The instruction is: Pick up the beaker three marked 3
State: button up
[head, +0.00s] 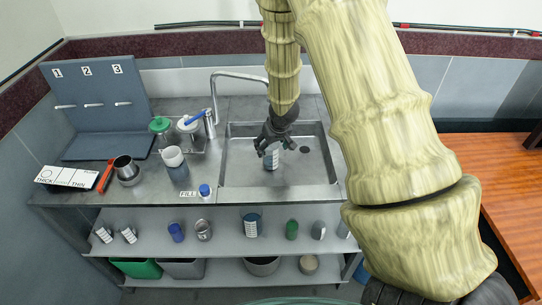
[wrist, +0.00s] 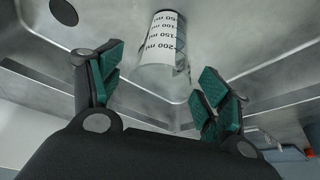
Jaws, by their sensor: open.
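A beaker (head: 271,160) with a white graduated label stands in the sink, just below my gripper (head: 271,146) in the head view. In the wrist view the beaker (wrist: 160,40) lies ahead of the fingers, its ml markings upside down; I see no 3 on it. My gripper (wrist: 158,88) is open with green-padded fingers, and nothing is between them. The beaker is beyond the fingertips, apart from them. A blue-grey board (head: 95,92) marked 1, 2 and 3 stands at the back left, its three pegs bare.
The sink (head: 232,165) has walls around the gripper, and a tap (head: 213,95) arches over its left side. Several vessels line the shelf (head: 150,244) below.

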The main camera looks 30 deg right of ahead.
jog(key=shift+w+x, duration=0.25)
jog(key=shift+x, duration=0.95)
jog(key=shift+p+x, duration=0.45)
jog(key=shift+x, duration=0.75)
jog(key=shift+s, duration=0.1)
jog(key=shift+r, duration=0.1)
jog(key=shift+c, duration=0.2)
jog(key=c, duration=1.2)
jog(key=shift+r, duration=0.1)
